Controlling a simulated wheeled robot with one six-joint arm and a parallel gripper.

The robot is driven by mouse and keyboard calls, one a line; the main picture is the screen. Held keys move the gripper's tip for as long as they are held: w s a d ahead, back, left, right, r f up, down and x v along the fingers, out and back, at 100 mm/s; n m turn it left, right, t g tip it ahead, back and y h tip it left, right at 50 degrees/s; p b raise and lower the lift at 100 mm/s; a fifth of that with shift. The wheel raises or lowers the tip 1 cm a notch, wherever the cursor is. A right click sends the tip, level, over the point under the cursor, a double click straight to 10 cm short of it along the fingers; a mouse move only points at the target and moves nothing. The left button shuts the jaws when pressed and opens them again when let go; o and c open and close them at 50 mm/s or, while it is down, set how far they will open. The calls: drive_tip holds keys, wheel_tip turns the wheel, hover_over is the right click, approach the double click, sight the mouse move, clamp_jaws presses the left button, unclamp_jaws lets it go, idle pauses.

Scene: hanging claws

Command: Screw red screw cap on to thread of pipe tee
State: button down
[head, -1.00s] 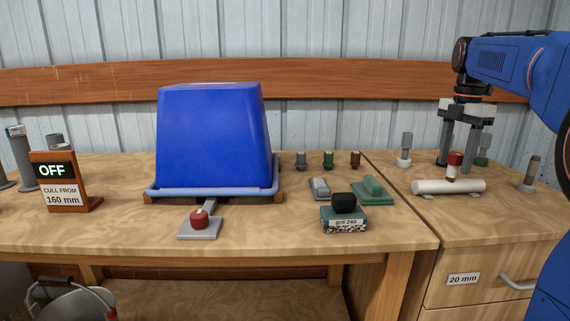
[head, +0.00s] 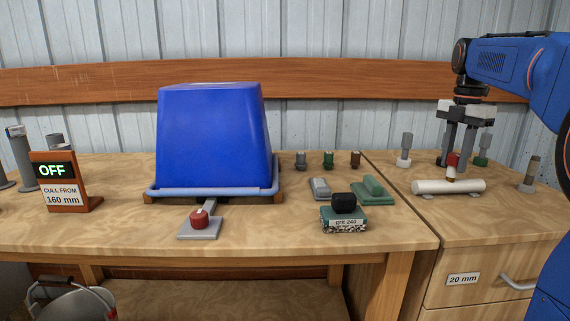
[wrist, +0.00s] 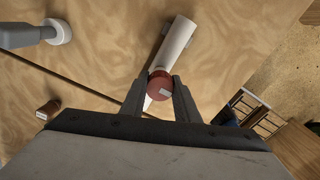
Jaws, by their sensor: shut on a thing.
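The white pipe tee (head: 430,187) lies along the right-hand bench top, its short branch (head: 450,174) pointing up. The red screw cap (head: 453,159) sits upright at the top of that branch. How far it is threaded on cannot be told. My gripper (head: 456,154) reaches down from above and is shut on the red cap, one finger on each side. In the wrist view the round cap (wrist: 160,86), with a pale mark, is between the fingertips (wrist: 159,92). The white pipe (wrist: 175,43) runs up and right from it, and the branch is hidden under the cap.
Grey (head: 403,152) and green-based (head: 482,150) posts stand behind the tee, and a brown-topped post (head: 530,173) stands to its right. The tee's front side is clear.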

drive_tip(key=shift+f, duration=0.15)
drive_tip(key=m, duration=0.9)
drive_tip(key=c, duration=1)
unclamp_jaws()
drive_tip(key=shift+r, duration=1.75)
